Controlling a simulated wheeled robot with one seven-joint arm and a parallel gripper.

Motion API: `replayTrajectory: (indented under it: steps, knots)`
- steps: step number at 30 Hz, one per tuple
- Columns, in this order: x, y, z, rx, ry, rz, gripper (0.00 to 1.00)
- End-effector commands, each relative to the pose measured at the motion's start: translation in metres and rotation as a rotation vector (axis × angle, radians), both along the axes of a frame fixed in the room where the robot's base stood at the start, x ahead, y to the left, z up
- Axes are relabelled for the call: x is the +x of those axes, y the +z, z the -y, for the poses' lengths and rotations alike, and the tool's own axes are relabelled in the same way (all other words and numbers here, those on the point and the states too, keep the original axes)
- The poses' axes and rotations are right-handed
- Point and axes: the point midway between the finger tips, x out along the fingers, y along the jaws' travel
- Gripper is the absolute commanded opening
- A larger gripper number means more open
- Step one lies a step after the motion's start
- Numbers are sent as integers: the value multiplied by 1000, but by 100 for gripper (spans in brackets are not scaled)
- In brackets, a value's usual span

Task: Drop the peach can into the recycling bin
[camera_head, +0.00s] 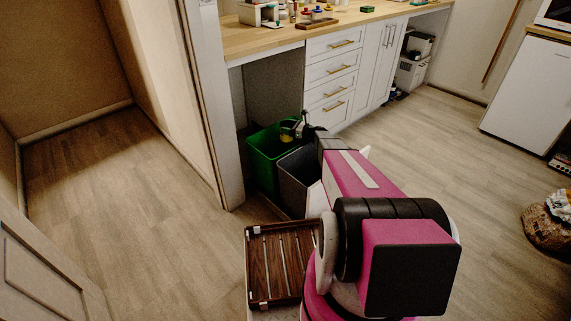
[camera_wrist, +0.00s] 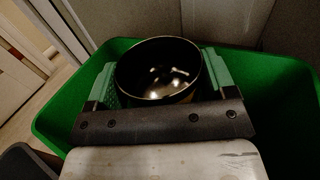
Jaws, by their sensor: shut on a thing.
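The peach can (camera_wrist: 158,82) is between the two green-padded fingers of my gripper (camera_wrist: 160,74) in the wrist view. Its open round top faces the camera and its inside is dark and shiny. My gripper is shut on it. Behind and around it in the wrist view is the green recycling bin (camera_wrist: 275,68), with its rim on both sides of the can. In the head view the green bin (camera_head: 262,165) stands under the counter, and my gripper (camera_head: 290,129) is over its right part. The can is small and partly hidden there.
A dark grey bin (camera_head: 299,182) stands right beside the green bin, partly behind my arm. A door frame post (camera_head: 213,110) is close on the left. White drawers (camera_head: 330,70) stand behind.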

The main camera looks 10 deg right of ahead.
Motion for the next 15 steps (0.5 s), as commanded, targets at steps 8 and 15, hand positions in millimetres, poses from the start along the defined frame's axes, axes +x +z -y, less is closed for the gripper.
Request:
replayTrajectory:
  steps: [8, 15]
  knots:
    - [0, 0, 0, 0, 0, 0, 100]
    - [-1, 0, 2, 0, -1, 0, 100]
